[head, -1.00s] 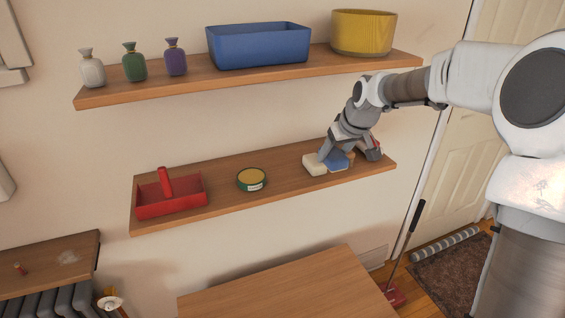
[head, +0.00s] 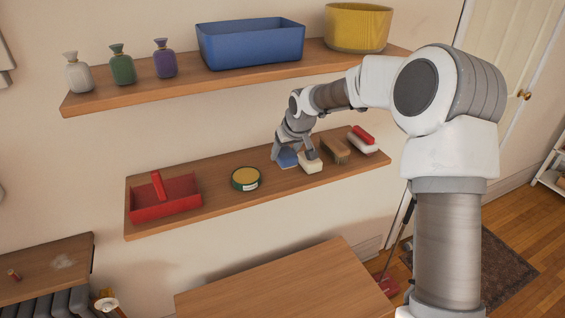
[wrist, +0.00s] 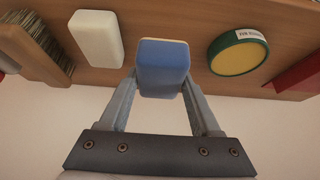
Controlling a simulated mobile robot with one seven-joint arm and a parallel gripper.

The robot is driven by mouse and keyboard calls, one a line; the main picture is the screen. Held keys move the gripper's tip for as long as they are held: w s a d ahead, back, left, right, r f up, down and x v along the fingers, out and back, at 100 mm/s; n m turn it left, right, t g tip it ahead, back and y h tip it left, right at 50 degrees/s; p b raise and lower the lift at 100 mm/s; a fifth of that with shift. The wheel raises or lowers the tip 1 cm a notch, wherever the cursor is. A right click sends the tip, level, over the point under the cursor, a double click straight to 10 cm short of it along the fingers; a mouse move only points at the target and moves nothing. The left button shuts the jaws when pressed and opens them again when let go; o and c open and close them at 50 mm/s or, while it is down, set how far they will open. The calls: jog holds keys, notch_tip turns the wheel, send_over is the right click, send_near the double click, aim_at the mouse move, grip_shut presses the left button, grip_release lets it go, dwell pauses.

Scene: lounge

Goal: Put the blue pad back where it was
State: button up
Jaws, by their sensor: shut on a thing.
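The blue pad (wrist: 163,70) sits between the two fingers of my gripper (wrist: 160,95), which is shut on it. In the head view the blue pad (head: 287,158) is at the lower shelf (head: 225,205), partly hidden by my gripper (head: 291,154). It is left of a white pad (head: 311,164) and right of a round green-and-yellow tin (head: 245,179). The wrist view shows the white pad (wrist: 97,38) and the tin (wrist: 238,54) on opposite sides of it, both apart from it. I cannot tell whether the blue pad touches the shelf.
A brown brush (head: 335,151) and a red-and-white item (head: 362,141) stand right of the white pad. A red caddy (head: 165,196) is at the shelf's left. The upper shelf (head: 130,96) holds several vases, a blue bin (head: 250,45) and a yellow tub (head: 357,28).

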aim_at(283, 174)
jog(key=shift+w+a+f, duration=0.15)
jog(key=shift+a+f, duration=0.2)
jog(key=shift+f, duration=0.05)
jog(key=shift+f+p, duration=0.3)
jog(key=shift+f, duration=1.55)
jog(key=shift+f, duration=0.1)
jog(key=shift+f, duration=0.15)
jog(key=o, duration=1.2)
jog(key=shift+r, duration=0.2)
